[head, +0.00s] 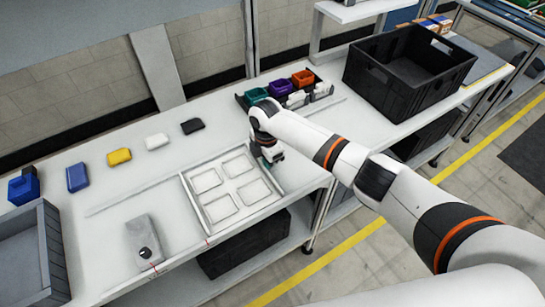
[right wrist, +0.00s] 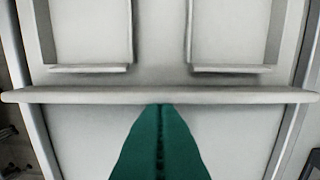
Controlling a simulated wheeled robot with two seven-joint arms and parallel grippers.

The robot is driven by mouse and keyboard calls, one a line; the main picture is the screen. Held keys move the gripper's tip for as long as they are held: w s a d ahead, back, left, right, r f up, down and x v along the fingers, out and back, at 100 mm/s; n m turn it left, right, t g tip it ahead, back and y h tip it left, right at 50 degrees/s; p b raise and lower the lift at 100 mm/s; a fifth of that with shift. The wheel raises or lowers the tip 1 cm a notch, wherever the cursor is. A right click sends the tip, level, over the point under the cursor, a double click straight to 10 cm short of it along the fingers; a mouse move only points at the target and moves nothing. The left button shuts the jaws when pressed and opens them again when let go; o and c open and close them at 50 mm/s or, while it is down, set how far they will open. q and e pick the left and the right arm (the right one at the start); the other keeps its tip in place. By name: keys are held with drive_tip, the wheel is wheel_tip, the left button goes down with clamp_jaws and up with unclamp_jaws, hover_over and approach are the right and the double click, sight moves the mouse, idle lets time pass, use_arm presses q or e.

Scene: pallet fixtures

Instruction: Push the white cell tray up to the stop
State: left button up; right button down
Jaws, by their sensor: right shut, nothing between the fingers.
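The white cell tray (head: 238,208) lies flat on the white bench, with four square recesses in it. My right gripper (head: 271,156) is low at the tray's right end. In the right wrist view, its teal fingers (right wrist: 160,108) are shut together and empty. Their tips meet the lower edge of the tray's raised end rim (right wrist: 80,95) near its middle; I cannot tell whether they touch it. Two recesses show beyond the rim. A thin raised bar (head: 192,205) runs along the tray's left end; I cannot tell if it is the stop. My left gripper is out of view.
A grey block with a black knob (head: 139,236) stands left of the tray. Several small coloured pieces lie behind, including a yellow one (head: 119,156). Coloured bins (head: 280,87) and a large black crate (head: 405,66) stand to the right. A grey container (head: 50,250) is at far left.

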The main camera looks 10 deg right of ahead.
sight(230, 187)
drive_tip(key=a, duration=0.1)
drive_tip(key=s+a, duration=0.1)
drive_tip(key=a, duration=0.2)
drive_tip(key=shift+s+a+p, duration=0.3)
drive_tip(key=shift+s+a, duration=0.1)
drive_tip(key=a, duration=0.2)
drive_tip(key=s+a, duration=0.1)
drive_tip(key=a, duration=0.1)
drive_tip(key=s+a, duration=0.1)
drive_tip(key=a, duration=0.2)
drive_tip(key=shift+s, duration=0.25)
drive_tip(key=shift+s+a, duration=0.1)
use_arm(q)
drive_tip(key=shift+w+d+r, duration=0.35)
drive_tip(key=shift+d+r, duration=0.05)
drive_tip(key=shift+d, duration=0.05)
